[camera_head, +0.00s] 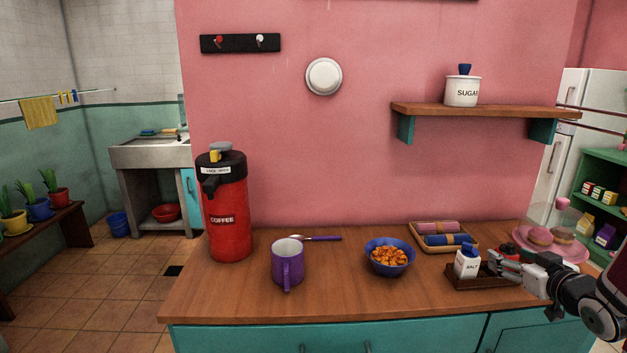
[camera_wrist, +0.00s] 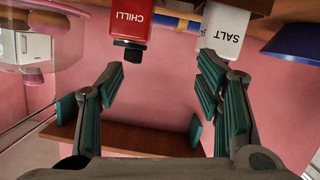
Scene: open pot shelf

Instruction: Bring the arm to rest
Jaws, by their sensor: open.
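My gripper (camera_head: 503,265) is at the right end of the counter, reaching in from the right beside the small dark tray (camera_head: 468,285). The wrist view, which is upside down, shows its two fingers spread apart with nothing between them (camera_wrist: 163,88). The white salt shaker (camera_head: 467,266) stands upright on the tray, left of the fingers. It also shows in the wrist view (camera_wrist: 224,32), near a red chilli shaker (camera_wrist: 116,20). Both shakers are beyond the fingertips there. In the head view my gripper largely hides the chilli shaker.
A pink plate (camera_head: 524,252) with doughnuts lies behind my gripper. A blue bowl (camera_head: 376,258), a purple mug (camera_head: 288,267), a red coffee dispenser (camera_head: 228,215) and a tray of rolled cloths (camera_head: 424,245) stand on the counter. A shelf (camera_head: 480,110) holds a sugar jar. The front middle of the counter is clear.

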